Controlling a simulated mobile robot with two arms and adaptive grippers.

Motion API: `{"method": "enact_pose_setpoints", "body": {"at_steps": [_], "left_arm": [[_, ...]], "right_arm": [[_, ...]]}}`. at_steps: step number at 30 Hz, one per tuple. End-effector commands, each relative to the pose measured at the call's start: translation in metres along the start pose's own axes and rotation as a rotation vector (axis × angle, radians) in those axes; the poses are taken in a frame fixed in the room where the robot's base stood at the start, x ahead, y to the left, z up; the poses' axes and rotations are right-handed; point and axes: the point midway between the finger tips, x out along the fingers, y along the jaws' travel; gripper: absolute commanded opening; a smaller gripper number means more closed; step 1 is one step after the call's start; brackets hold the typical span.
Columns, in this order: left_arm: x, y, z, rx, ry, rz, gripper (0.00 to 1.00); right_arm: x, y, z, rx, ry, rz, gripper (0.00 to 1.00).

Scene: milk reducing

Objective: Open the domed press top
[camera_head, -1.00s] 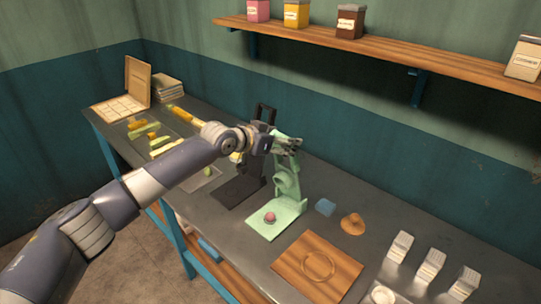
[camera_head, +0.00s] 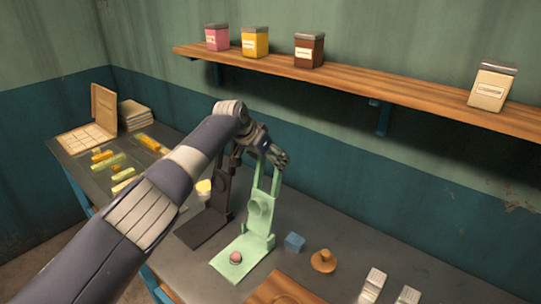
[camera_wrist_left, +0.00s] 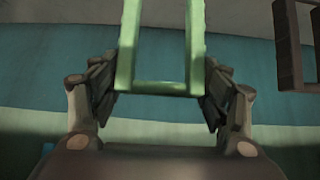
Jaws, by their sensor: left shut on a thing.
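The pale green press (camera_head: 246,252) stands on the counter in the head view. Its hinged top stands raised at the back, with a round boss (camera_head: 259,207) facing forward and a two-armed handle (camera_head: 275,180) pointing up. A small pinkish-red ball (camera_head: 236,258) lies on its base. My left gripper (camera_head: 278,157) is at the top of the handle. In the left wrist view, my left gripper (camera_wrist_left: 161,85) is shut on the green handle frame (camera_wrist_left: 160,88), with one finger at each side. My right gripper is not in view.
A dark press (camera_head: 214,220) with a yellow piece (camera_head: 204,187) stands just left of the green one. A blue block (camera_head: 294,242) and an orange-brown piece (camera_head: 323,261) lie to the right. A wooden shelf (camera_head: 350,88) with jars runs above the counter.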

Motion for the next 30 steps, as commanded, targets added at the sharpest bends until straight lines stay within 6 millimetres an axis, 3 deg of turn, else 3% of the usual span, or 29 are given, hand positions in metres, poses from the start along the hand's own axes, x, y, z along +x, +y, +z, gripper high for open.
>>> {"method": "enact_pose_setpoints", "body": {"at_steps": [20, 21, 22, 30], "left_arm": [[-0.004, -0.0007, -0.0046, 0.006, -0.012, -0.005, 0.27], [-0.0041, -0.0008, -0.0047, 0.006, -0.011, -0.005, 0.74], [-0.004, -0.0008, -0.0045, 0.006, -0.012, -0.005, 0.81], [-0.0017, -0.0007, -0.0005, 0.003, -0.02, -0.003, 0.82]], "right_arm": [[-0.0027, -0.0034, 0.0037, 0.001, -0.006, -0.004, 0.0], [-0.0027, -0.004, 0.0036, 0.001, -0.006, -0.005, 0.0], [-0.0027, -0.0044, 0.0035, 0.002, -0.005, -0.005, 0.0], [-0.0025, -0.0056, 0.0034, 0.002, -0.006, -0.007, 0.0]]}}
